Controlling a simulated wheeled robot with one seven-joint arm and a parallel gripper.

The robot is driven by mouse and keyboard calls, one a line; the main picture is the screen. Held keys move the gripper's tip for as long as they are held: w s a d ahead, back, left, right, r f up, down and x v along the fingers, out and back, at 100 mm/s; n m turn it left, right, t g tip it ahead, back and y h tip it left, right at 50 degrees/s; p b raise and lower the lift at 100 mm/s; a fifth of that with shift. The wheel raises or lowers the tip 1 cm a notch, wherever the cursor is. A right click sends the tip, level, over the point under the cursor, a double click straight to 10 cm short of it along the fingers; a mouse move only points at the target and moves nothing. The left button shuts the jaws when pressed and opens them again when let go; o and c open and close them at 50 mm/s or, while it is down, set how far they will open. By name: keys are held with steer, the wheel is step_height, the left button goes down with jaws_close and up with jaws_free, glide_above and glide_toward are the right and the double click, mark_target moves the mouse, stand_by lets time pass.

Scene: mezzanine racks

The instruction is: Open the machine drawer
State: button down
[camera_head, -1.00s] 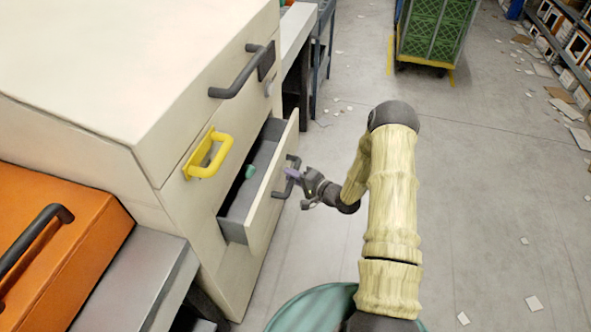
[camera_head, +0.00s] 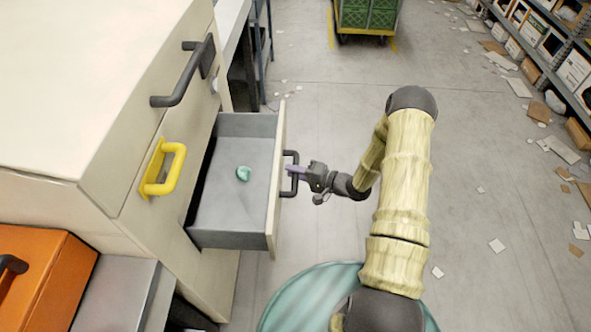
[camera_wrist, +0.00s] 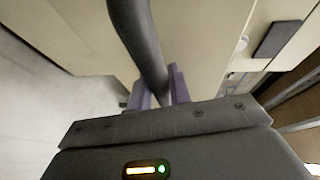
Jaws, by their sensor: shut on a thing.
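The machine drawer (camera_head: 232,242) is pulled well out of the cream machine (camera_head: 110,110). Its grey inside is in view, with a small teal object (camera_head: 243,173) on the floor of it. My gripper (camera_head: 295,171) is at the drawer's front, shut on the dark drawer handle (camera_head: 290,158). In the wrist view, the purple fingers (camera_wrist: 160,90) stand on either side of the dark handle bar (camera_wrist: 138,38).
A yellow handle (camera_head: 170,168) and a larger dark handle (camera_head: 185,75) stick out from the machine. An orange box (camera_head: 45,270) is at the lower left. A green crate cart (camera_head: 368,15) and shelving (camera_head: 555,60) stand farther off. The floor to the right is mostly clear, with scattered papers.

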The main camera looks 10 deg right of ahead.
steer(key=shift+s+f, duration=0.15)
steer(key=c, duration=1.3)
jaws_free()
steer(key=shift+a, duration=0.1)
steer(key=shift+c, duration=0.2)
steer(key=shift+o, duration=0.2)
steer(key=v, duration=1.7)
steer(key=shift+d, duration=0.3)
